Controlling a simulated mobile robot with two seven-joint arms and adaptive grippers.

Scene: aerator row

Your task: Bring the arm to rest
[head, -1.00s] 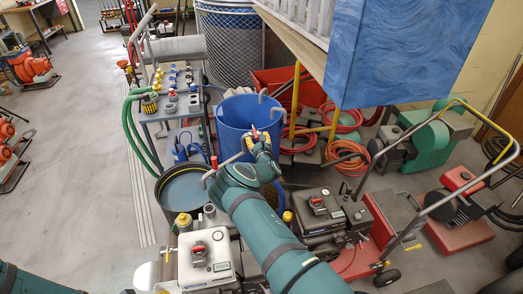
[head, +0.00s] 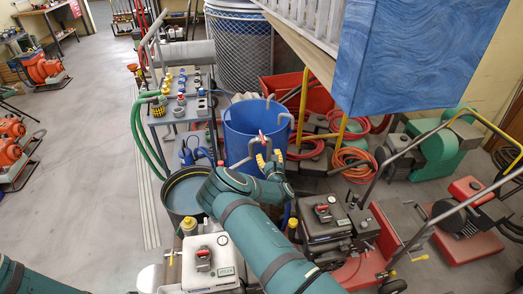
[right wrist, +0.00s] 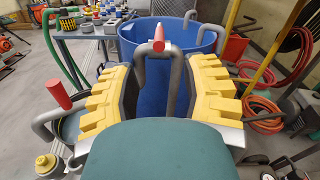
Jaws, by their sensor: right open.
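My right gripper (head: 264,152) is open at the front side of the blue barrel (head: 238,126). In the right wrist view its yellow-padded fingers (right wrist: 156,74) stand apart. A grey bent pipe with a red end (right wrist: 159,47) shows between the fingers, by the barrel's near rim. I cannot tell whether the fingers touch it. A second grey bent pipe with a red end (right wrist: 58,95) is at the left in the wrist view, by the dark tub (head: 168,196). My right arm covers part of the tub in the head view. Only part of my left arm shows, at the lower left.
A grey cart (head: 181,117) with several small fittings stands left of the barrel. A white-topped machine (head: 208,262) and a dark engine unit (head: 322,217) stand near my right arm. Red hoses (head: 355,160) lie right of the barrel. A blue box (head: 420,55) hangs at upper right.

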